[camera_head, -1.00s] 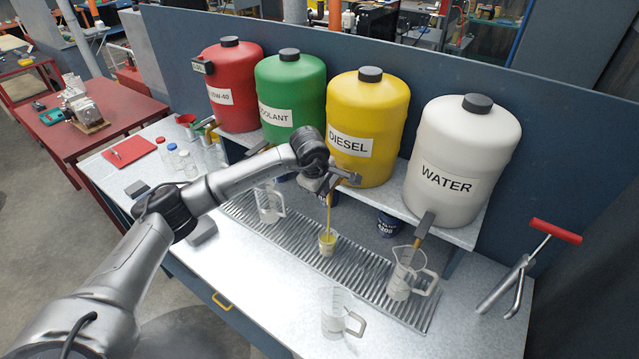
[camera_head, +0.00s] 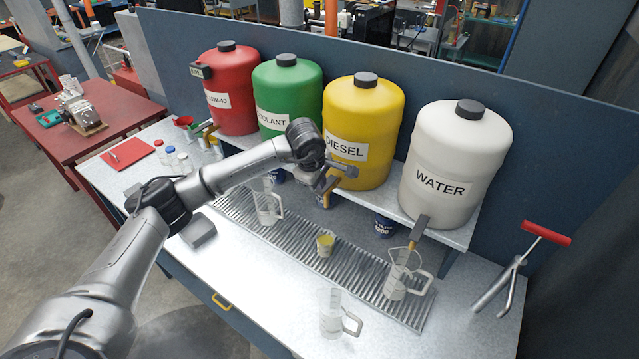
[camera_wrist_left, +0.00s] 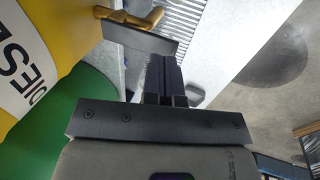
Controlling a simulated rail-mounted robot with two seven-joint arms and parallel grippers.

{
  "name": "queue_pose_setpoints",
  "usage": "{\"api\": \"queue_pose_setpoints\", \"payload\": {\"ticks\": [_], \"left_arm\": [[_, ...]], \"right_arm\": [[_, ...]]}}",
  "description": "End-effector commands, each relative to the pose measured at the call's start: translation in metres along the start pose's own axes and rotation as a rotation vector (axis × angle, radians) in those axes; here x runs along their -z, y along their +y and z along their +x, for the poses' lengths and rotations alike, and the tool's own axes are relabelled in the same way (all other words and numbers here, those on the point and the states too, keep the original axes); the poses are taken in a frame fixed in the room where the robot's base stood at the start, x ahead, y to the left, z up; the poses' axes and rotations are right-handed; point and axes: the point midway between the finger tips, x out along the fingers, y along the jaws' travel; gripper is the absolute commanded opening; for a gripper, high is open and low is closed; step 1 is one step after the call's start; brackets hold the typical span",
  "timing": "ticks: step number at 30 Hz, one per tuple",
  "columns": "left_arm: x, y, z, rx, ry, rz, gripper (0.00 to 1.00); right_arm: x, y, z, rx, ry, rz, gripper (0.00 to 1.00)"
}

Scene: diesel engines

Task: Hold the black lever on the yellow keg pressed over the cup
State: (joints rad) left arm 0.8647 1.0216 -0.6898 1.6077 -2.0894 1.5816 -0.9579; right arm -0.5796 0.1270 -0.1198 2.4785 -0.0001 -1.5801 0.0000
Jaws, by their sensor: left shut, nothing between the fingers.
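The yellow keg (camera_head: 364,115), labelled DIESEL, stands on the shelf between the green and white kegs. In the left wrist view, its black lever (camera_wrist_left: 140,40) shows as a dark flat plate beside the brass tap (camera_wrist_left: 130,18). My left gripper (camera_head: 322,182) is at the keg's tap and hides part of it in the head view. Its fingers (camera_wrist_left: 166,78) are shut and empty, close to the lever; I cannot tell whether they touch it. No stream is falling. My right gripper is not in view.
Clear jugs stand on the grate at left (camera_head: 268,208) and right (camera_head: 398,278), and another jug (camera_head: 332,315) is in front. The white keg (camera_head: 455,165) is at right. A red-handled tool (camera_head: 545,233) stands at the bench's right end.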

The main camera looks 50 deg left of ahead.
Motion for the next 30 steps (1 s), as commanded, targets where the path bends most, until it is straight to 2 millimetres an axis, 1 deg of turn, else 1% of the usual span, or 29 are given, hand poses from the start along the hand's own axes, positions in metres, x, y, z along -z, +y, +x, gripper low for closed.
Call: {"api": "queue_pose_setpoints", "payload": {"ticks": [1,2,3,4,9,15,18,22,30], "left_arm": [[0.002,0.004,-0.018,-0.002,0.001,-0.001,0.00],[0.002,0.005,-0.024,-0.002,0.002,-0.002,0.00],[0.002,0.006,-0.025,-0.006,0.000,-0.002,0.00],[0.002,0.007,-0.030,-0.007,0.000,-0.002,0.00],[0.002,0.013,-0.063,-0.006,-0.001,-0.002,0.00],[0.001,0.019,-0.093,-0.004,-0.001,-0.002,0.00],[0.001,0.021,-0.103,-0.003,0.000,-0.002,0.00],[0.001,0.023,-0.110,-0.001,0.001,-0.002,0.00],[0.001,0.023,-0.113,-0.001,0.001,-0.002,0.00]], "right_arm": [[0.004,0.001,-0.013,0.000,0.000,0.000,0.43],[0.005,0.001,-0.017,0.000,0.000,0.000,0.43],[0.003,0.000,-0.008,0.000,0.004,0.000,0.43],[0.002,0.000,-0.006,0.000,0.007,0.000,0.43],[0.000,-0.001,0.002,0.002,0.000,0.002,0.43],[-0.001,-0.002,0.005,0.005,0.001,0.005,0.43],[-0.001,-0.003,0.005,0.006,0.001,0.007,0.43],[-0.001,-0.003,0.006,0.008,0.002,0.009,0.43],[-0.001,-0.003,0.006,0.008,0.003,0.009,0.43]]}}
